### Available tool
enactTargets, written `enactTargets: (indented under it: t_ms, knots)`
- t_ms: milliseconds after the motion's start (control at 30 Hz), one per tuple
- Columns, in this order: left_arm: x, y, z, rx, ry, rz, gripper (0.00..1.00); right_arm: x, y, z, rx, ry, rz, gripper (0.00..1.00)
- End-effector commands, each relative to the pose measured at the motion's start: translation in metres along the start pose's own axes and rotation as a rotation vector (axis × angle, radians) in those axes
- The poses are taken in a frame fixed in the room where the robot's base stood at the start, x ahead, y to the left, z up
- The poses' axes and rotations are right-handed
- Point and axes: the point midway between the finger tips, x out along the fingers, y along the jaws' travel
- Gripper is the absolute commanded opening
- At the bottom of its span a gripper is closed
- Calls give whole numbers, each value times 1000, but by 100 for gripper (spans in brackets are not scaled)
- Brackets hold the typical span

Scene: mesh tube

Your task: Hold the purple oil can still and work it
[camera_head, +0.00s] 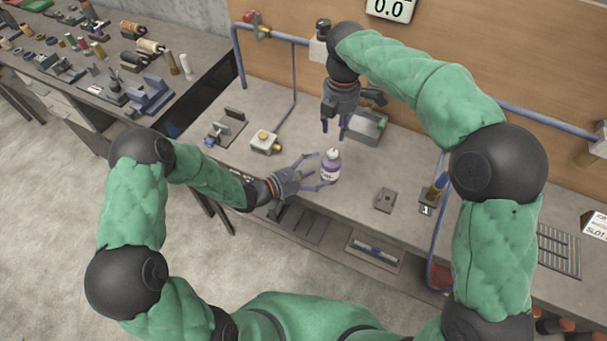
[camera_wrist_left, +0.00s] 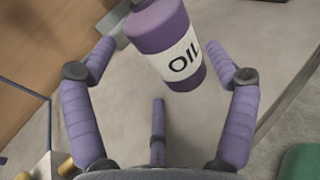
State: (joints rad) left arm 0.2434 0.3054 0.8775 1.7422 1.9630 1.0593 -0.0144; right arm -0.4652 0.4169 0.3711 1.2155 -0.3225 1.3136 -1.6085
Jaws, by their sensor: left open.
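The purple oil can (camera_head: 331,166) stands upright on the grey workbench, with a white label and a pale top. In the left wrist view the oil can (camera_wrist_left: 172,45) shows its "OIL" label, and its top is cut off by the frame edge. My left gripper (camera_head: 318,172) is open, its purple fingers on either side of the can. In the left wrist view my left gripper (camera_wrist_left: 160,65) shows gaps between the fingers and the can. My right gripper (camera_head: 334,134) points down just above the can's top. Its fingers look apart, with nothing seen between them.
A grey open box (camera_head: 368,127) stands behind the can. A small grey plate (camera_head: 385,200) lies to the right. A blue pipe (camera_head: 290,38) runs along the back panel. Bench room beside the can is clear.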

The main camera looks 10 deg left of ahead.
Motion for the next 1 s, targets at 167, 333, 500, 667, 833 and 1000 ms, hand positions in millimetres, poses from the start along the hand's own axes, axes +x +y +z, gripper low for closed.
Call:
enactTargets:
  t_ms: [167, 333, 500, 667, 833, 1000]
  knots:
    - [28, -1, 0, 2, -1, -3, 86, 0, 0, 0, 0, 0, 0, 39]
    - [43, 0, 0, 2, 0, -2, 86, 0, 0, 0, 0, 0, 0, 39]
    - [48, 0, 0, 1, 0, 0, 86, 0, 0, 0, 0, 0, 0, 39]
    - [48, 0, 0, 1, 0, 1, 86, 0, 0, 0, 0, 0, 0, 39]
    - [48, 0, 0, 1, 0, 0, 60, 0, 0, 0, 0, 0, 0, 39]
    - [48, 0, 0, 1, 0, 0, 36, 0, 0, 0, 1, 0, 0, 52]
